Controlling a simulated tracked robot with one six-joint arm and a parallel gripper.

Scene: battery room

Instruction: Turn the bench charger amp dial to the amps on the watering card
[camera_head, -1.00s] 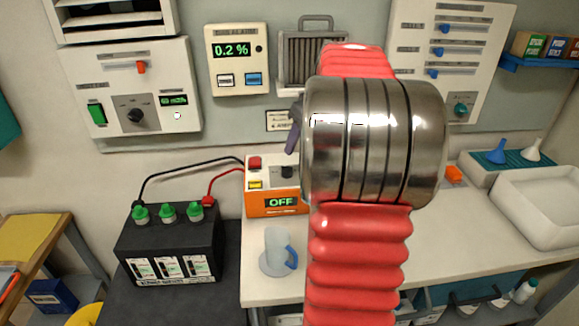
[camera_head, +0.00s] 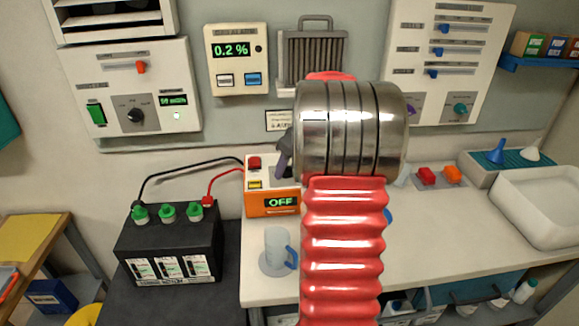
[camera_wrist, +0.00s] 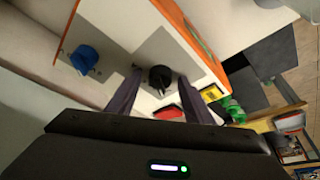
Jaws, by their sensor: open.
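The bench charger (camera_head: 272,210) is an orange and white box on the bench, its display reading OFF. My gripper (camera_wrist: 160,98) is open, with one dark finger on each side of the black dial; contact cannot be told. In the head view, my gripper (camera_head: 283,165) and arm hide much of the charger's top. A small wall card (camera_head: 279,121) behind has print too small to read.
A black battery (camera_head: 170,245) with green caps stands left, wired to the charger by black and red leads. A clear mug (camera_head: 277,250) with a blue handle is in front of the charger. A gas alarm (camera_head: 238,60) hangs above.

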